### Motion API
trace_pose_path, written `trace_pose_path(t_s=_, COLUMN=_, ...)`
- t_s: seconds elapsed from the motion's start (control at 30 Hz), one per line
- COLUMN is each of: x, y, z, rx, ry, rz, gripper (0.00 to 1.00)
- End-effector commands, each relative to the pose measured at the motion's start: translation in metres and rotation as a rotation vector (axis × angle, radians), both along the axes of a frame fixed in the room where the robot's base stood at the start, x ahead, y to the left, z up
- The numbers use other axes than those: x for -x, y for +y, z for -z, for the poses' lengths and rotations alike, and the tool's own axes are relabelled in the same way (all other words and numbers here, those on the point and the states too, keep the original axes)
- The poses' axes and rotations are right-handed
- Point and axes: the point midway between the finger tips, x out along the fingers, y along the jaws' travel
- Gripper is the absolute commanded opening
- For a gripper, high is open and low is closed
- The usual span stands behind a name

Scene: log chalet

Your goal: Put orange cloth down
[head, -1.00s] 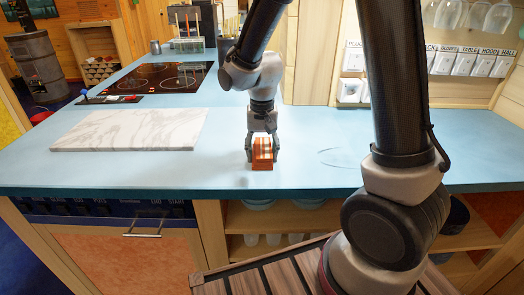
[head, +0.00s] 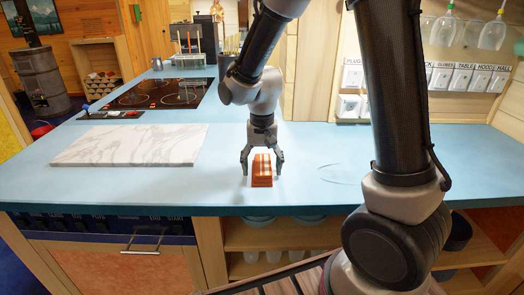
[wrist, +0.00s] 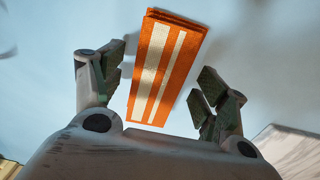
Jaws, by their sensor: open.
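The orange cloth (head: 262,170) is a folded block with pale stripes. It lies on the blue countertop (head: 330,145) near its front edge. My gripper (head: 262,172) is above the cloth with its fingers spread, one on each side. In the wrist view the cloth (wrist: 165,70) lies between and beyond the two open fingertips (wrist: 160,88). There is a clear gap between each finger and the cloth.
A white marble board (head: 130,145) lies on the counter to the left. A black cooktop (head: 160,93) is behind it. Labelled switches (head: 465,75) and hanging glasses are on the right wall. The counter right of the cloth is clear.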

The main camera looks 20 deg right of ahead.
Motion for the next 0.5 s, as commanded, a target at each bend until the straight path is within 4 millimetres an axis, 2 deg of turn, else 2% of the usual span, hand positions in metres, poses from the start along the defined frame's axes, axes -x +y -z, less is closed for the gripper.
trace_pose_path(t_s=0.3, x=-0.001, y=0.000, z=-0.072, rx=-0.003, ry=-0.007, rz=0.000, gripper=0.74)
trace_pose_path(t_s=0.5, x=-0.001, y=0.000, z=-0.104, rx=-0.002, ry=-0.004, rz=0.000, gripper=0.74)
